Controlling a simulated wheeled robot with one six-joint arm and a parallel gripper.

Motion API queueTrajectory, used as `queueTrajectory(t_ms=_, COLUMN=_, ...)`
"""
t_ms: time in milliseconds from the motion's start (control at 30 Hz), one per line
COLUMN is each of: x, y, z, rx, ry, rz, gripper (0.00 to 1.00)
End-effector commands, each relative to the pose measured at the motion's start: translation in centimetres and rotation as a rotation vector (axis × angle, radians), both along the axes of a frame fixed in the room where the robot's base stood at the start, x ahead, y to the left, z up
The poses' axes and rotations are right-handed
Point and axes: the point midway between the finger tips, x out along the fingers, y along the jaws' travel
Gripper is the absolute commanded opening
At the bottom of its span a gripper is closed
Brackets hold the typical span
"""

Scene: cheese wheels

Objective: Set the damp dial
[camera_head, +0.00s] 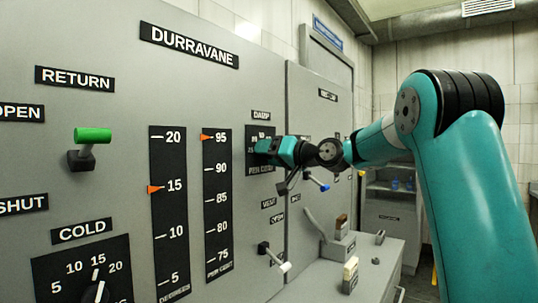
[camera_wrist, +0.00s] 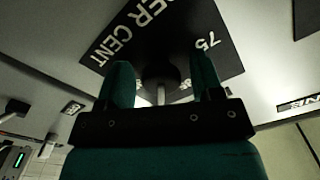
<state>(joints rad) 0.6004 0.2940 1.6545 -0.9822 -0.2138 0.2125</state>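The damp dial's black plate (camera_head: 262,169) is on the grey panel under a "DAMP" label (camera_head: 261,115). My gripper (camera_head: 262,146) is at the plate and hides most of the dial. In the wrist view the plate (camera_wrist: 207,38) shows "PER CENT" and "75", turned in the picture. The dark dial knob (camera_wrist: 160,73) stands between the two green fingers of my gripper (camera_wrist: 162,82). The fingers are apart, with a narrow gap seeming to show on either side of the knob. The knob's setting cannot be read.
The per cent gauge (camera_head: 217,210) has its orange pointer at 95; the degrees gauge (camera_head: 170,215) has its pointer near 15. A green-handled return lever (camera_head: 93,135) and a cold dial (camera_head: 95,291) are at left. A white-handled lever (camera_head: 275,259) projects below my gripper.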

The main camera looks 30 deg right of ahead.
Motion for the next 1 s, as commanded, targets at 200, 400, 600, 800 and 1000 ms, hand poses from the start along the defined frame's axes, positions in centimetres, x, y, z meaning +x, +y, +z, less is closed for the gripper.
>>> queueTrajectory(t_ms=200, x=0.0, y=0.0, z=0.1, rx=0.000, ry=-0.001, rz=0.000, gripper=0.63)
queueTrajectory(t_ms=400, x=-0.8, y=-0.3, z=0.0, rx=0.000, ry=-0.003, rz=-0.001, gripper=0.63)
queueTrajectory(t_ms=600, x=-4.5, y=-1.9, z=-0.3, rx=0.000, ry=-0.003, rz=-0.007, gripper=0.63)
queueTrajectory(t_ms=800, x=-9.5, y=-3.7, z=-0.3, rx=0.000, ry=-0.003, rz=-0.009, gripper=0.63)
queueTrajectory(t_ms=1000, x=-13.7, y=-5.1, z=-0.2, rx=0.000, ry=-0.002, rz=-0.007, gripper=0.63)
